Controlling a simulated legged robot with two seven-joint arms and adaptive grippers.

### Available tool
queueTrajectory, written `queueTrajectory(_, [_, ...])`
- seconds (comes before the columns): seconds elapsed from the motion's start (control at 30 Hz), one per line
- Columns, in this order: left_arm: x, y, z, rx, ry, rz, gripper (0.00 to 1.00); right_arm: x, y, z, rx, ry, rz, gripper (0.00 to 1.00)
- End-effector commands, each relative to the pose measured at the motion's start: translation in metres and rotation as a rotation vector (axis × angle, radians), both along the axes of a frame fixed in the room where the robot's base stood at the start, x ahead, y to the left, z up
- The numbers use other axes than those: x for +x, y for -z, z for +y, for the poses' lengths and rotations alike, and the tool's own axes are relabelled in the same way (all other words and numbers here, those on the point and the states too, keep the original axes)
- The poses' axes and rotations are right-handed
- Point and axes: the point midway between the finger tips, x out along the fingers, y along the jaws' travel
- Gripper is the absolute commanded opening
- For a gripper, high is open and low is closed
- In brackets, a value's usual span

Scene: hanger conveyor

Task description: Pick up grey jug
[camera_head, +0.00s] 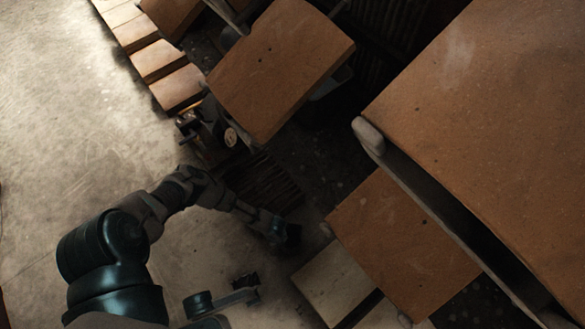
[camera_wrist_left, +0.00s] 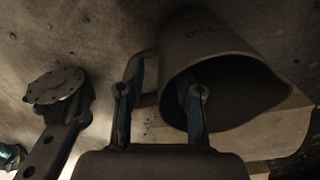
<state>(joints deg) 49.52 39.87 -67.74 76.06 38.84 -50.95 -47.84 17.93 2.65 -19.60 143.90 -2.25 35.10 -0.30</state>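The grey jug (camera_wrist_left: 222,62) fills the upper right of the left wrist view, its wide mouth facing the camera and its handle (camera_wrist_left: 137,68) on the left side. Dark marks show on its wall. My left gripper (camera_wrist_left: 160,100) has its two fingers well apart. The left finger overlaps the handle and the right finger overlaps the jug's mouth; I cannot tell whether either touches. In the head view my left gripper (camera_head: 283,232) is small and dark at the end of the arm. I cannot make out the jug there. I cannot identify my right gripper in either view.
Brown panels hang at the top centre (camera_head: 280,66), at the right (camera_head: 500,110) and at the lower right (camera_head: 400,240), with a grey rail (camera_head: 440,215) along the nearest. Several blocks (camera_head: 165,70) line the upper left. Concrete floor (camera_head: 70,120) lies open at the left.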

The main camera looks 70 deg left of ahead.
Motion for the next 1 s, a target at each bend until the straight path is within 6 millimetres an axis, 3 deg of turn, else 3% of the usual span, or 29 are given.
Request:
queueTrajectory(0.2, [0.002,-0.002,0.0,-0.001,0.0,-0.004,0.32,-0.001,-0.003,0.001,-0.001,0.0,-0.005,0.4])
queueTrajectory(0.33, [0.002,-0.001,0.0,-0.001,0.0,-0.004,0.0,0.003,-0.001,0.001,-0.001,0.0,0.0,0.4])
queueTrajectory(0.77, [0.002,-0.002,0.0,-0.001,0.0,-0.004,0.0,0.003,-0.002,0.001,0.0,0.0,-0.002,0.4])
queueTrajectory(0.93, [0.005,-0.016,0.0,-0.002,0.001,-0.01,0.0,-0.001,-0.012,0.0,0.002,-0.001,-0.015,0.4])
queueTrajectory(1.0, [0.006,-0.028,0.0,-0.002,0.001,-0.013,0.0,-0.001,-0.003,-0.001,-0.003,0.001,0.034,0.4])
